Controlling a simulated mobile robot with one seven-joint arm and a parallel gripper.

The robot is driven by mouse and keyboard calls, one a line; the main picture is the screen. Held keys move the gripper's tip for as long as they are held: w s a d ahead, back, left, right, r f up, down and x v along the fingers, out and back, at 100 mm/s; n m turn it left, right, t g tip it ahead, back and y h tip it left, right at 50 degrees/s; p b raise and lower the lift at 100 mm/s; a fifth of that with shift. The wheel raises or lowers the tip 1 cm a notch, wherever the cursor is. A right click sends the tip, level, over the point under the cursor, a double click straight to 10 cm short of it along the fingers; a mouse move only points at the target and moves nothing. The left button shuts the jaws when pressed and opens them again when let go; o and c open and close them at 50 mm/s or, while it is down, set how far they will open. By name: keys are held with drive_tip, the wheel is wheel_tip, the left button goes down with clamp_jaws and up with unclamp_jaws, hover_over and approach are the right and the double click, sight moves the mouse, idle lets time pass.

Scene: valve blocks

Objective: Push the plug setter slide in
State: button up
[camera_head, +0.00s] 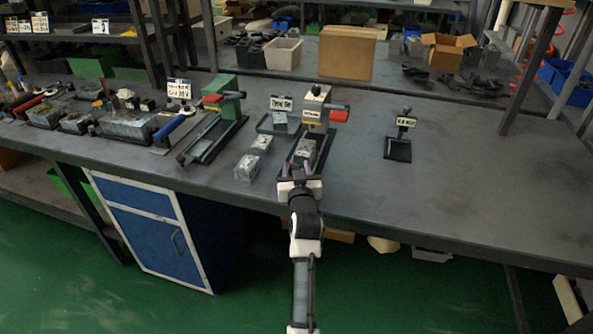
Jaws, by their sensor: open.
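The plug setter (316,107) stands on the bench right of the middle, a grey and beige press with a red-tipped handle (339,115) at its right. A dark slide track (287,161) runs from it toward the bench's front edge. A grey metal valve block (305,151) sits on the track, in front of the press and apart from its upright. My gripper (300,171) is open at the near end of the track, its purple-tinted fingers pointing toward the block. I cannot tell whether they touch the slide or the block.
Two loose metal blocks (254,157) lie left of the track. A green press (224,95) on a similar track stands farther left. A small black stand (399,149) with a label stands to the right. The bench right of it is clear. Shelves, boxes and bins line the back.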

drive_tip(key=s+d+b, duration=0.1)
drive_tip(key=s+b, duration=0.2)
drive_tip(key=s, duration=1)
drive_tip(key=shift+s, duration=0.4)
